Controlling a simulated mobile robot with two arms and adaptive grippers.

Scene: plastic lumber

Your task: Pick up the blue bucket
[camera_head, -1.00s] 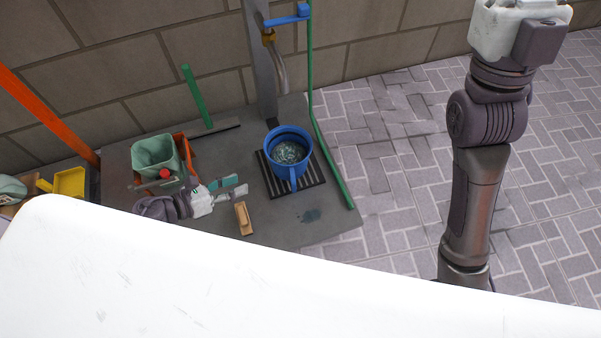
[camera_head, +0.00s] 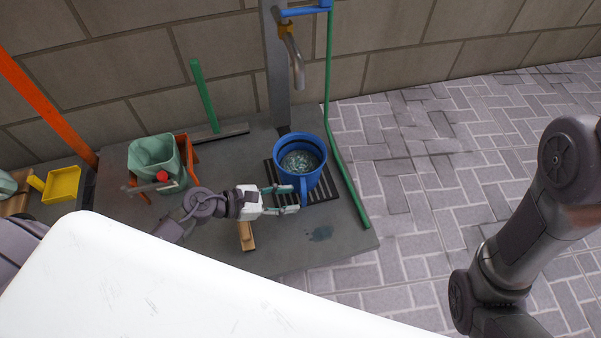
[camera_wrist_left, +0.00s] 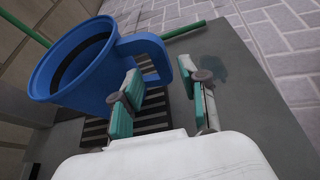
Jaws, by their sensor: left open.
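The blue bucket (camera_head: 311,176) stands upright on a black slatted grate (camera_head: 327,190), under the tap, with what looks like water inside. Its handle (camera_head: 303,190) points toward the front. In the left wrist view the bucket (camera_wrist_left: 78,75) fills the upper left, its handle (camera_wrist_left: 157,46) just ahead of the fingers. My left gripper (camera_head: 288,199) is open, its teal fingertips close to the handle. In the wrist view the left gripper (camera_wrist_left: 168,98) has one finger by the handle's opening and one to its right. Contact cannot be told. My right gripper is out of view.
The tap (camera_head: 296,62) hangs above the bucket. A green hose (camera_head: 342,165) runs along the right. A green container (camera_head: 153,154) and a yellow dustpan (camera_head: 63,184) are at left. A wooden brush (camera_head: 246,236) lies below my left gripper.

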